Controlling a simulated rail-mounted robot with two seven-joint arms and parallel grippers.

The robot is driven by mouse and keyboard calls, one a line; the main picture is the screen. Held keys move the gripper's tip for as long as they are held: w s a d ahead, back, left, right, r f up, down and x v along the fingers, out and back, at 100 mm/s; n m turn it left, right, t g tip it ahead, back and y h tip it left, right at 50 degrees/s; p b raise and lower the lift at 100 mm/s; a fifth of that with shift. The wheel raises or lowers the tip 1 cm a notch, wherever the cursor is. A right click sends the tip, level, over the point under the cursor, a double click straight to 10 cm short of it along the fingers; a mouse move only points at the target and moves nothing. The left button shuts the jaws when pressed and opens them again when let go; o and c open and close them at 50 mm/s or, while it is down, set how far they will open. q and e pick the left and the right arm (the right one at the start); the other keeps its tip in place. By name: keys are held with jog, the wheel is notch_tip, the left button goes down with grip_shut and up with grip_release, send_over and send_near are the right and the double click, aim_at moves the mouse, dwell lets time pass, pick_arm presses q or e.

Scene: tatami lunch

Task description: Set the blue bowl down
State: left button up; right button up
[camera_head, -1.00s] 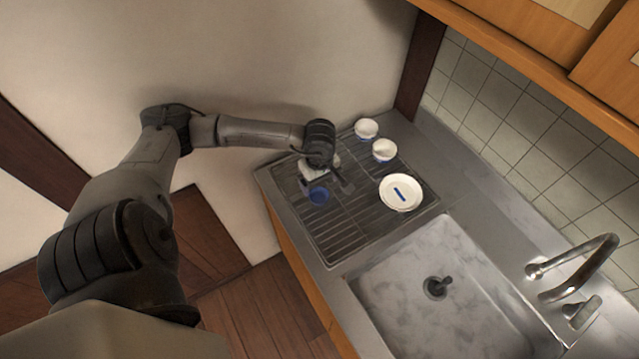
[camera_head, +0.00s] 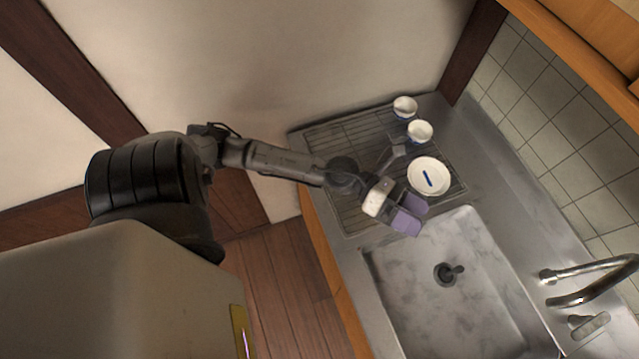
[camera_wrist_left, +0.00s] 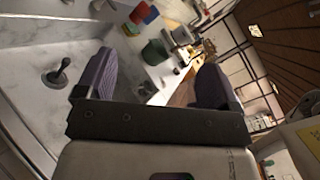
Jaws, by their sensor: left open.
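My left gripper (camera_head: 410,213) is open over the near edge of the drainboard, beside the sink. In the left wrist view its two purple-grey fingers (camera_wrist_left: 153,82) stand wide apart with nothing held between them. Two small bowls, white inside with bluish sides, stand at the back of the drainboard, a farther one (camera_head: 404,105) and a nearer one (camera_head: 420,130). My right gripper is not in view.
The wrist view shows a dark green container (camera_wrist_left: 155,52) on a counter.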

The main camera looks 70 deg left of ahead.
pick_arm(q)
jog(key=s+a+f+n+t+y, duration=0.1)
jog(key=a+f+n+y, duration=0.25)
jog(key=n+y, duration=0.75)
jog(key=s+a+f+n+t+y, duration=0.25)
jog(key=a+n+y, duration=0.2)
jog(key=n, duration=1.25)
jog(key=s+d+f+n+g, duration=0.2)
jog(key=s+f+n+g, duration=0.2)
jog(key=s+f+g, duration=0.1)
jog(key=s+d+f+n+g+h, duration=0.1)
jog(key=s+d+f+n+g, duration=0.2)
jog(key=s, duration=0.7)
notch_tip(320, 180, down, 2)
jog(key=n+g, duration=0.1)
jog(key=g, duration=0.2)
jog(key=shift+g, duration=0.35)
jog(key=shift+f, duration=0.1)
